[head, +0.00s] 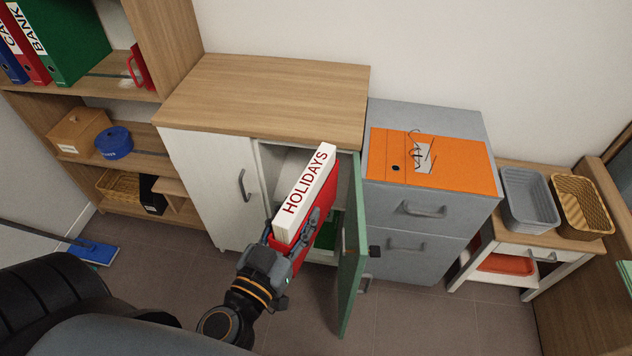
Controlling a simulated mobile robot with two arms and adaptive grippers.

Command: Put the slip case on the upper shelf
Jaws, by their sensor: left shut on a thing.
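The slip case is red with a white face lettered HOLIDAYS (305,192). It is tilted, in front of the cabinet's open right side. My left gripper (303,238) is shut on its lower part. The cabinet (200,180) has a wooden top, and its green-edged right door (350,270) stands open toward me. A pale surface, perhaps the upper shelf (285,165), shows inside behind the slip case; most of the interior is hidden. Something green (327,232) shows lower inside. My right gripper is not in view.
A grey drawer unit (428,222) right of the open door bears an orange folder (385,150) and glasses. An open bookcase (180,45) with binders stands left. A side table with baskets (530,200) is at right. The cabinet top (265,95) is bare.

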